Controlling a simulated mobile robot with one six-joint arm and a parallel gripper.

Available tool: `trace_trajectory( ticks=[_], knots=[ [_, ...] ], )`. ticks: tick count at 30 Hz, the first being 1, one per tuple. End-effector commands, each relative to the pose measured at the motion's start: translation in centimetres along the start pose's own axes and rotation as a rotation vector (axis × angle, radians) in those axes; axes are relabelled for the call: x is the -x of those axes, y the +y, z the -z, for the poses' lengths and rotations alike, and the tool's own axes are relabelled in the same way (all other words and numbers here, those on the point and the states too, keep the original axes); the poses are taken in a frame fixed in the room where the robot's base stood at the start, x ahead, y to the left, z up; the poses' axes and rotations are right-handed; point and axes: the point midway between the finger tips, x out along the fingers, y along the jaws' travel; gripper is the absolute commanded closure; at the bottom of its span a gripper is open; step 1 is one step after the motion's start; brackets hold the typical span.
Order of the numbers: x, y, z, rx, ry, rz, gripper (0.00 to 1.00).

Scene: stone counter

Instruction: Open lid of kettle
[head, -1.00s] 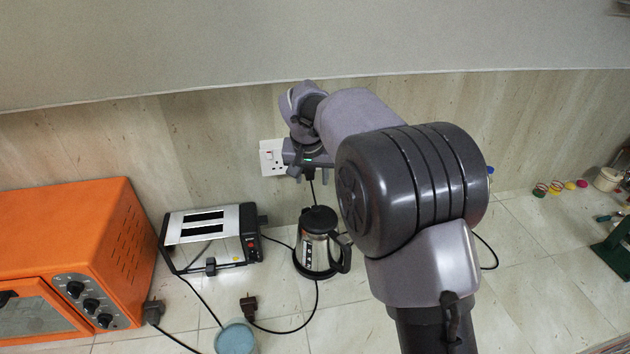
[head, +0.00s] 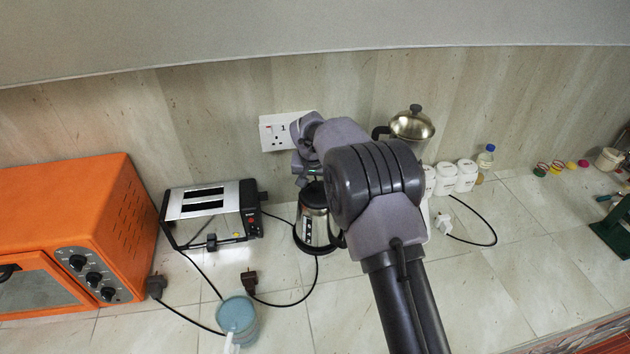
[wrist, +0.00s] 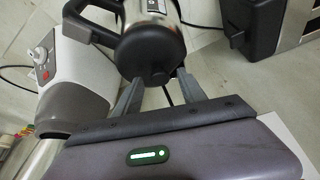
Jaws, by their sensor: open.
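A steel kettle (head: 314,228) with a black lid and black handle stands on the counter right of the toaster. In the wrist view, the kettle (wrist: 157,45) shows its black lid (wrist: 150,52) facing my gripper, with the handle to the left. My gripper (wrist: 158,78) is open and empty. Its two fingers are spread on either side of the lid's near edge; I cannot tell whether they touch it. In the head view, my gripper (head: 308,180) is just above the kettle's top, and my arm hides part of the kettle. The lid looks closed.
A black and silver toaster (head: 212,212) and orange oven (head: 75,235) stand left. A blue cup (head: 238,318) is in front. A domed steel pot (head: 412,124) and white jars (head: 455,178) stand right. A socket (head: 280,132) is on the wall. Cords lie on the counter.

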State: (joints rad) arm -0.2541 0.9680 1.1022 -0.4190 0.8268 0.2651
Motion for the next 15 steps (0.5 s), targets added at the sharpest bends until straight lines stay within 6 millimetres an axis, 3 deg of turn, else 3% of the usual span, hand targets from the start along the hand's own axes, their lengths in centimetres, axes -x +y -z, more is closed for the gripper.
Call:
trace_trajectory(
  ticks=[2,9,15],
  knots=[
    [0.02,0.0,0.0,0.0,0.0,0.0,0.54],
    [0.04,-0.01,-0.01,0.0,0.0,0.0,1.0],
    [0.05,-0.01,-0.01,0.0,0.0,0.0,1.0]
  ],
)
